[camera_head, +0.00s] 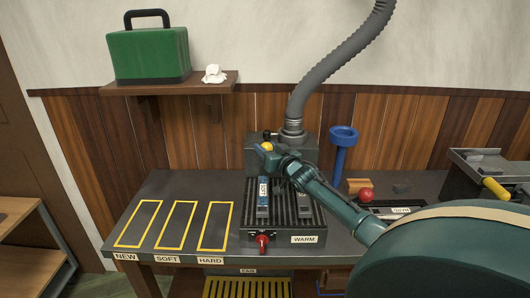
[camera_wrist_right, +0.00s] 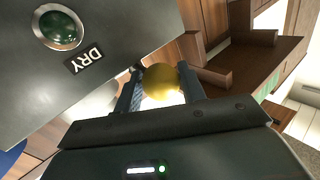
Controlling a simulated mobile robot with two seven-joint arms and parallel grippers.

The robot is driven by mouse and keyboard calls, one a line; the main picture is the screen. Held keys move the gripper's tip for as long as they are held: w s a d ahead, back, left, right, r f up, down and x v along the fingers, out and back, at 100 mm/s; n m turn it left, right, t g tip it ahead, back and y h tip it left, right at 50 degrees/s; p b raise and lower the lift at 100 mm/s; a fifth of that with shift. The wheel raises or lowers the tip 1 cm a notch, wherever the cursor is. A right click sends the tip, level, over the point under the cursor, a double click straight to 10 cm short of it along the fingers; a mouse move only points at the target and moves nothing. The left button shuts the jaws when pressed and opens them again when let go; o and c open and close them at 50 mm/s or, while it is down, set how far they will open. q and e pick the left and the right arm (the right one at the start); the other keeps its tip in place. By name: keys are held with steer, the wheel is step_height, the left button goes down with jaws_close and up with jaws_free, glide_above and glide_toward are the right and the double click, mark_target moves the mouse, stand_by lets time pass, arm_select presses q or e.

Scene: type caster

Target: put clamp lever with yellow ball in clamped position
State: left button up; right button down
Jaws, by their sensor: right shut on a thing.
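The yellow ball (camera_head: 267,146) of the clamp lever shows in the head view at the front left of the grey box under the hose. My right gripper (camera_head: 263,150) reaches in from the right and is at the ball. In the right wrist view the yellow ball (camera_wrist_right: 161,82) sits between the two fingers of the right gripper (camera_wrist_right: 163,88), which are shut on it. The lever's rod and the clamp are hidden behind the ball and gripper. My left gripper is in neither view.
The grey box (camera_wrist_right: 95,50) with a green button and a DRY label is close to my right gripper. A ribbed WARM unit (camera_head: 318,222) with a red knob stands below my arm. A blue funnel (camera_head: 342,140) and red ball (camera_head: 365,195) are to the right.

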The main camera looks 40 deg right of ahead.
steer(key=shift+a+r+n+y, duration=0.1)
steer(key=shift+r+n+y, duration=0.2)
steer(key=shift+y, duration=0.1)
steer(key=c, duration=1.2)
jaws_free()
steer(key=shift+w, duration=0.1)
steer(key=shift+o, duration=1.4)
steer(key=shift+w+f, duration=0.1)
steer(key=shift+f, duration=0.1)
steer(key=shift+s+f, duration=0.15)
steer(key=shift+s, duration=0.5)
steer(key=s+a, duration=0.2)
steer(key=s, duration=1)
